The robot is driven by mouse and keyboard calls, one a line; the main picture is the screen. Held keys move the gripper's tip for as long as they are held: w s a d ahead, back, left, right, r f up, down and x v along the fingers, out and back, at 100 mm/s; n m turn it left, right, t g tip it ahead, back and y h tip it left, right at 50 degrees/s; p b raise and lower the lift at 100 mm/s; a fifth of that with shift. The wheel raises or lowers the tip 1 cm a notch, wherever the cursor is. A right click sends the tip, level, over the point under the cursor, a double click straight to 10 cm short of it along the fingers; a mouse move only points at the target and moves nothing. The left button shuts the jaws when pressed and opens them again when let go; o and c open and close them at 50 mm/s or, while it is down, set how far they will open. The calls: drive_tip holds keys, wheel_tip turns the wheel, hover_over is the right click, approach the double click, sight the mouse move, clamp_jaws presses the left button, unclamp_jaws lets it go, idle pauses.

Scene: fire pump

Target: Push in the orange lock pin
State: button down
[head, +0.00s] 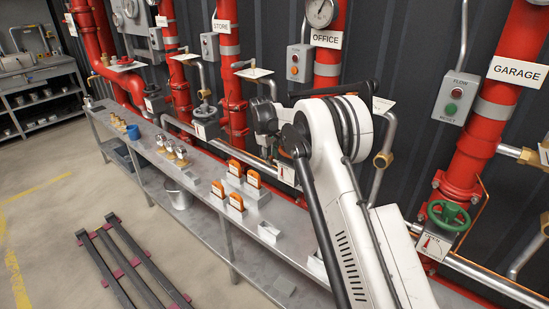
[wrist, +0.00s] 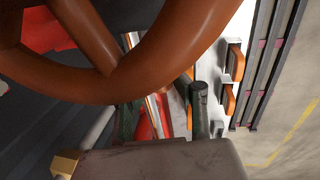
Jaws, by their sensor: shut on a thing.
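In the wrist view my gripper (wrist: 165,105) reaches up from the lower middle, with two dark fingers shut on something. A small orange part (wrist: 178,92) shows between them, close to the right finger; I cannot tell whether it is the lock pin. A large orange handwheel (wrist: 130,75) fills the top of that view, very close to the camera, and covers part of the left finger. In the head view my fingers and what they hold are hidden behind my white arm, in front of the red pipes.
A steel bench (head: 205,180) runs along the wall, with several orange-faced blocks (head: 236,201) on it. Red pipes (head: 235,95) stand behind my arm. A green handwheel (head: 448,214) is at right. Dark rails (head: 130,255) lie on the floor, which is otherwise mostly clear.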

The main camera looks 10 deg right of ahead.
drive_tip(key=c, duration=1.5)
unclamp_jaws()
drive_tip(key=shift+s+d, duration=0.15)
drive_tip(key=shift+o, duration=0.2)
drive_tip(key=shift+r, duration=0.1)
wheel_tip(320, 180, up, 12)
drive_tip(key=s+a, duration=0.1)
drive_tip(key=shift+s+a+f, duration=0.2)
drive_tip(key=shift+s+a, duration=0.05)
drive_tip(key=shift+a, duration=0.15)
